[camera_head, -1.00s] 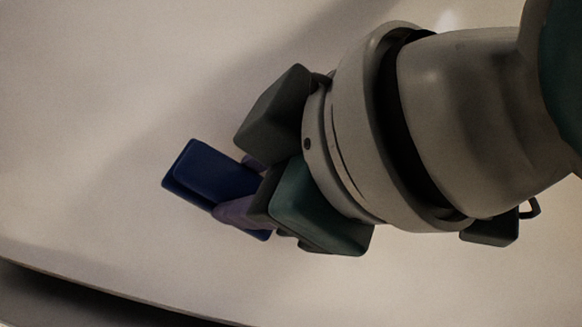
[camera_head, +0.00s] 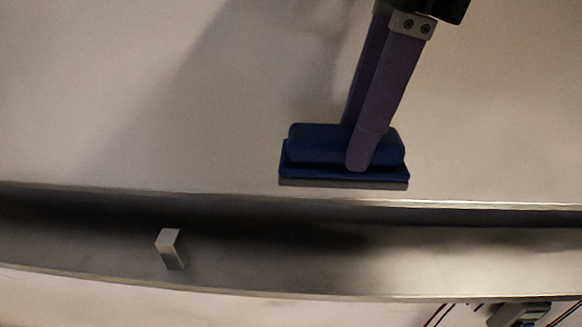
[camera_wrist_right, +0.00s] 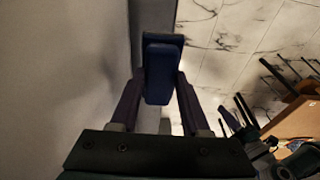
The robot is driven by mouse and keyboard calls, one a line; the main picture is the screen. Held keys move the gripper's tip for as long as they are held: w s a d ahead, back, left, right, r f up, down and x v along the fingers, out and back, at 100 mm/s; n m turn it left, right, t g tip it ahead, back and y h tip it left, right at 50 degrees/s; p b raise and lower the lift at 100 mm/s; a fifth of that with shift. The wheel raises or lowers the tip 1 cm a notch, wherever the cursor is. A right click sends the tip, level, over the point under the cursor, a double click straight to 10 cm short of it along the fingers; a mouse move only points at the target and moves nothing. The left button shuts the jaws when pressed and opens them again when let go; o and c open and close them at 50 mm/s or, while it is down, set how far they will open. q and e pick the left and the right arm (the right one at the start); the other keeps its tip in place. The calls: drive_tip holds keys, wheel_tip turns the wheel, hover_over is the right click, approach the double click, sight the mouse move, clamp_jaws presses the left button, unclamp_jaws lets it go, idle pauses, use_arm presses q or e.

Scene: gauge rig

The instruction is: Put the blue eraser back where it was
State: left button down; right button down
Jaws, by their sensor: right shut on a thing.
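The blue eraser (camera_head: 305,145) is a rounded dark blue block on a flatter blue layer with a thin grey face underneath. My right gripper (camera_head: 359,150) is shut on it, its two purple fingers on either side. In the head view the eraser appears just above the grey tray (camera_head: 80,240), in front of the pale board (camera_head: 120,80); I cannot tell whether it touches the board. In the right wrist view the eraser (camera_wrist_right: 163,60) is between the fingertips. My left gripper is not in view.
A small grey block (camera_head: 170,250) stands in the tray, left of the eraser. The tray stretch below the eraser looks empty. A device with wires (camera_head: 518,314) shows at the bottom right. The wrist view shows marbled tiles (camera_wrist_right: 225,50) and furniture (camera_wrist_right: 290,120) at right.

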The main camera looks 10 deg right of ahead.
sight(379, 170)
wheel_tip(379, 170, down, 12)
drive_tip(key=shift+f+p, duration=0.25)
drive_tip(key=shift+p, duration=0.15)
wheel_tip(379, 170, down, 4)
drive_tip(key=shift+f, duration=0.15)
drive_tip(key=shift+c, duration=1.9)
unclamp_jaws()
drive_tip(key=r, duration=0.4)
drive_tip(key=d+r, duration=0.1)
drive_tip(key=r, duration=0.3)
drive_tip(key=d+r+b, duration=0.1)
drive_tip(key=r, duration=0.3)
drive_tip(key=shift+s, duration=0.3)
drive_tip(key=s+a+f+m+t+y, duration=0.2)
drive_tip(key=s+a+f+m, duration=0.3)
drive_tip(key=s+a+f, duration=0.15)
drive_tip(key=s+d+f+m+t+h, duration=0.1)
drive_tip(key=s+d+f+m+h, duration=0.2)
drive_tip(key=s+d+m, duration=0.4)
drive_tip(key=s+d+h, duration=0.1)
drive_tip(key=s+d, duration=0.1)
drive_tip(key=d, duration=0.2)
drive_tip(key=shift+s+d+f+m, duration=0.25)
drive_tip(key=shift+d+f+m, duration=0.05)
drive_tip(key=shift+f+m, duration=0.1)
